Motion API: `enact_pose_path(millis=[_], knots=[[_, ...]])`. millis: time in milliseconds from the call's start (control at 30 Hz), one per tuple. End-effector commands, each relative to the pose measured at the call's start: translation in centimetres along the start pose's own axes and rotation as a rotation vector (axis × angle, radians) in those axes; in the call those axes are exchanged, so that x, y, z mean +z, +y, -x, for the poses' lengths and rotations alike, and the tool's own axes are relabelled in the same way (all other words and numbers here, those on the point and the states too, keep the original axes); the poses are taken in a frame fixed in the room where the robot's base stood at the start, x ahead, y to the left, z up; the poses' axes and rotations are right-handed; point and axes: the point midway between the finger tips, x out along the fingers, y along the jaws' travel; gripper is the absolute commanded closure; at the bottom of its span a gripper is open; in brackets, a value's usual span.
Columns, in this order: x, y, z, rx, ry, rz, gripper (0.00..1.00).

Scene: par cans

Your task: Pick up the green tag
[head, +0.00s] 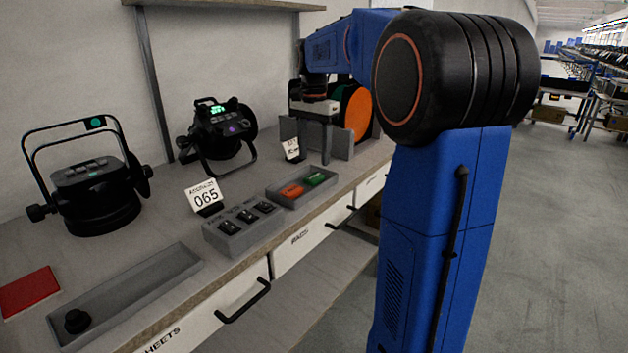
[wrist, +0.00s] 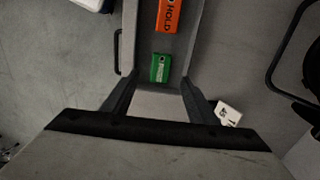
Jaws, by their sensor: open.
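The green tag (head: 314,179) lies in a shallow grey tray (head: 273,198) on the counter, beside an orange tag (head: 292,190). In the wrist view the green tag (wrist: 160,68) lies just beyond my fingertips, roughly centred between them, with nothing touching it. My gripper (head: 316,143) is over the far end of the tray in the head view. In the wrist view its two fingers (wrist: 159,85) are spread wide and empty. The orange tag (wrist: 171,15), marked HOLD, is farther up the same tray.
A grey block with several dark switches (head: 245,229) and a card reading 065 (head: 204,195) stand left of the tray. Two black lamps (head: 95,190) (head: 218,135) stand behind. A long tray (head: 165,268) and red pad (head: 30,292) are at left. A small white card (wrist: 228,114) is by my right finger.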

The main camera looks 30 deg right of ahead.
Motion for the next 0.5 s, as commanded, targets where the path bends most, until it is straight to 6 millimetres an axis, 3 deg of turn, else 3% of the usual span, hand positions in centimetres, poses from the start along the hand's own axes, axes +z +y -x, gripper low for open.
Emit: enact_pose_path(millis=[267, 500], knots=[[0.0, 0.0, -1.8, 0.001, 0.000, 0.000, 0.47], [-0.1, -0.1, -5.0, 0.001, -0.001, 0.000, 0.47]])
